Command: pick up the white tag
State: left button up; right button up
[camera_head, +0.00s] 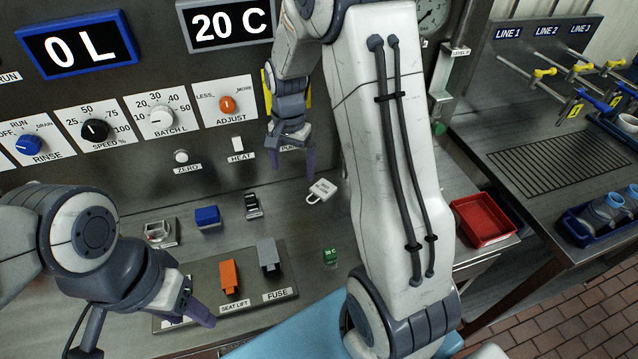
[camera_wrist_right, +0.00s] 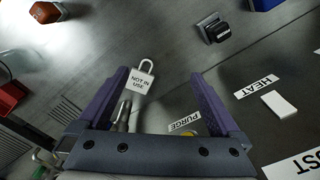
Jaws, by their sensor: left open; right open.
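The white tag (camera_head: 322,188) lies on the grey bench near the foot of the control panel, just right of my right gripper. In the right wrist view the tag (camera_wrist_right: 140,84) reads "NOT IN USE" and has a metal loop at its top. My right gripper (camera_head: 292,160) is open and empty. In the right wrist view its purple fingers (camera_wrist_right: 160,85) are spread, with the tag appearing between them, nearer the left finger. I see no contact. My left gripper (camera_head: 192,312) is open at the lower left, over the front of the bench, away from the tag.
The control panel with knobs and a white HEAT switch (camera_head: 237,145) stands behind the tag. A green "30 C" block (camera_head: 331,257), a blue block (camera_head: 207,216) and an orange lever (camera_head: 229,277) are on the bench. A red tray (camera_head: 483,220) sits to the right.

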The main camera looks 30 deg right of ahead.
aim_at(319, 191)
jog(key=d+f+m, duration=0.1)
jog(key=d+f, duration=0.1)
jog(key=d+f+m, duration=0.1)
jog(key=d+f, duration=0.2)
jog(key=w+d+f+m+p, duration=0.1)
jog(key=d+f+m, duration=0.1)
jog(key=d+f, duration=0.1)
jog(key=shift+w, duration=0.1)
jog(key=shift+f, duration=0.6)
notch_tip(319, 191, down, 4)
jog(key=shift+w+d+r+p, duration=0.1)
jog(key=shift+d+p, duration=0.05)
jog(key=shift+p, duration=0.95)
jog(key=shift+f, duration=0.7)
jog(key=c, duration=1.4)
notch_tip(319, 191, up, 10)
jog(key=b, duration=0.2)
